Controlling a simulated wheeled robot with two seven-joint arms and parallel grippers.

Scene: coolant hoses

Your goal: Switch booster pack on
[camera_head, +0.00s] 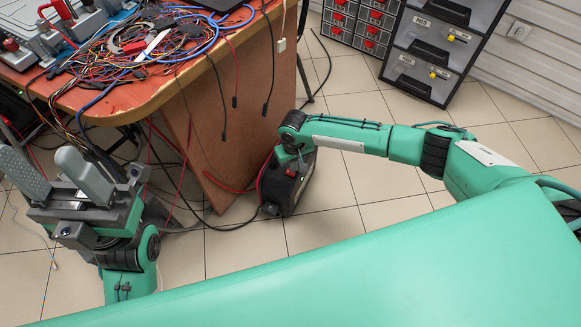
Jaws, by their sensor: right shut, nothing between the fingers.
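The booster pack (287,190) is a dark box standing on the tiled floor by the table's end panel. A red switch (291,172) shows on its upper face; I cannot tell which position it is in. My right gripper (301,164) reaches down to the pack from above. It is shut and empty, with its tips close to the red switch. I cannot tell whether they touch it. My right wrist hides part of the pack's top. My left gripper (56,172) is open and empty at the left, fingers pointing up, away from the pack.
A wooden table (120,100) at upper left carries tangled wires (140,45) and tools. Several cables hang over its edge, and a black cable (228,226) lies on the floor by the pack. Drawer cabinets (440,45) stand at the back. The tiled floor right of the pack is clear.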

